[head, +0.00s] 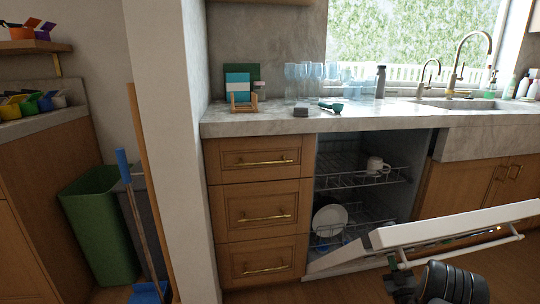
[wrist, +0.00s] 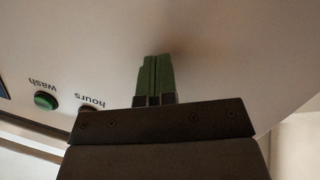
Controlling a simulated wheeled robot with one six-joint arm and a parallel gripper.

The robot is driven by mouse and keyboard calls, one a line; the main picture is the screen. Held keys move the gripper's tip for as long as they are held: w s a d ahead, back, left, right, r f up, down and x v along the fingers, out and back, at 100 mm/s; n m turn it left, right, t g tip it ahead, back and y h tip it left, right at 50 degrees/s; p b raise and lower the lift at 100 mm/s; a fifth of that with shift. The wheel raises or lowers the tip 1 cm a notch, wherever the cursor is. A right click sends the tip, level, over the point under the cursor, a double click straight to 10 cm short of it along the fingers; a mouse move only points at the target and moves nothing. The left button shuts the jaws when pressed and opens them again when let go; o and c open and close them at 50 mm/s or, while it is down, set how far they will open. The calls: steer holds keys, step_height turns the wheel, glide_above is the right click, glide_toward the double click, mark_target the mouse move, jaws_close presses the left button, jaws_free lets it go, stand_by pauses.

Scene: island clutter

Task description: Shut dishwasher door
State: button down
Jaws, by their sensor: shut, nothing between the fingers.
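The dishwasher door (head: 455,226) is white and hangs open from its bottom edge, tilted partway up in the head view. Its outer face (wrist: 225,45) fills the wrist view, with "wash" and "hours" lettering upside down beside a green button (wrist: 46,101). My gripper (head: 393,263) is low at the door's left end in the head view. In the wrist view its green fingers (wrist: 155,75) are together and empty, pointing at the white face. I cannot tell whether they touch it. The dishwasher interior (head: 400,200) is visible above the door.
The upper rack (head: 345,181) holds a white mug (head: 376,165); the lower rack (head: 375,218) holds a plate (head: 330,219). Both racks appear inside the cavity. Wooden drawers (head: 262,200) stand left of it. A green bin (head: 100,225) and broom (head: 137,215) stand farther left.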

steer(key=shift+w+a+r, duration=0.25)
steer(key=shift+w+r, duration=1.05)
steer(key=shift+w, duration=0.25)
steer(key=shift+w+a+r, duration=0.3)
steer(key=shift+w+r, duration=1.05)
steer(key=shift+w, duration=0.2)
steer(key=shift+w+a+r, duration=0.25)
steer(key=shift+w+r, duration=1.05)
steer(key=shift+w, duration=0.25)
stand_by(3.3)
